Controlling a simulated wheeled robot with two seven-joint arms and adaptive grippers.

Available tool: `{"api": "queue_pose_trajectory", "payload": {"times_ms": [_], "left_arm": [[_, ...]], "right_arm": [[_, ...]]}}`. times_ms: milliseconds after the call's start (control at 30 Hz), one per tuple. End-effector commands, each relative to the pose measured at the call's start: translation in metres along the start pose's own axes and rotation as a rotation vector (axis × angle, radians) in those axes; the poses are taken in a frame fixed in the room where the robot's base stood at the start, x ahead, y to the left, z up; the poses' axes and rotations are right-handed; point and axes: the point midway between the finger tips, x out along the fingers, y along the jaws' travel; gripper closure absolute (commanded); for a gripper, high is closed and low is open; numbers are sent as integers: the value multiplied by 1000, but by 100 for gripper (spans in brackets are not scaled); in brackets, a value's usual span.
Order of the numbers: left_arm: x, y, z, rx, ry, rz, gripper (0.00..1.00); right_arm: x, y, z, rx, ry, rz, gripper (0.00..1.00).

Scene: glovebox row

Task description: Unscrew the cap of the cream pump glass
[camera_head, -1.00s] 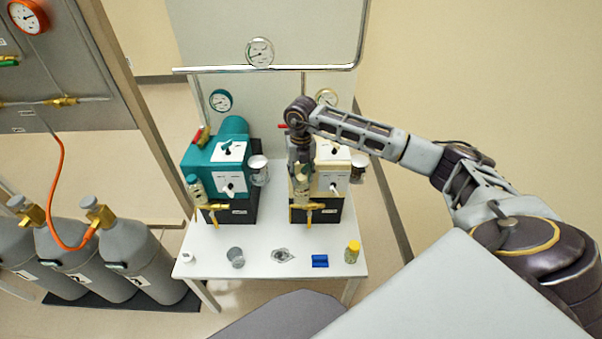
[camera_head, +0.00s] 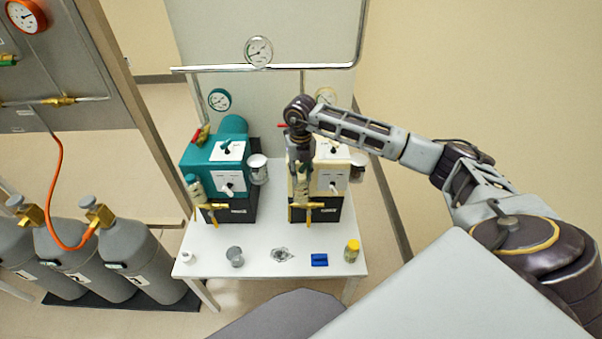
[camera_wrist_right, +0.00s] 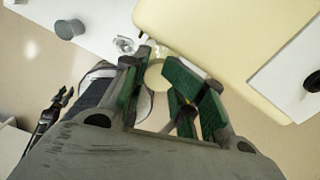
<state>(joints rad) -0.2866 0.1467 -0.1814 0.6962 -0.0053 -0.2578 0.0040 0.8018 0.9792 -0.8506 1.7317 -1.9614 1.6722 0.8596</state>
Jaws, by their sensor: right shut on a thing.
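The cream pump (camera_head: 340,153) stands on the right half of the white table, on a black base. Its glass (camera_head: 301,190) is upright at the pump's left front corner, above a brass valve. My right gripper (camera_head: 302,166) reaches down over the glass from above. In the right wrist view, its green-padded fingers (camera_wrist_right: 162,82) are shut on the round cream cap (camera_wrist_right: 155,75), with the cream pump body beside it. The fingers partly hide the cap, and the head view does not show its thread. A dark gripper-like shape, probably my left gripper (camera_wrist_right: 52,115), shows small at the left there.
A teal pump (camera_head: 208,155) with its own glass stands left of the cream pump. A grey cup (camera_head: 235,257), a clear item (camera_head: 282,255), a blue block (camera_head: 319,260) and a yellow-capped jar (camera_head: 351,251) line the table's front. Gas cylinders (camera_head: 135,265) stand at left.

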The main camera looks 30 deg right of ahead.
Motion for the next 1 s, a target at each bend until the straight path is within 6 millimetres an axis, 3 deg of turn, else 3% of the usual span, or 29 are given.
{"api": "queue_pose_trajectory", "payload": {"times_ms": [1000], "left_arm": [[21, 2, 3, 0, 0, 0, 60]], "right_arm": [[4, 5, -3, -600, 3, 8, 100]]}}
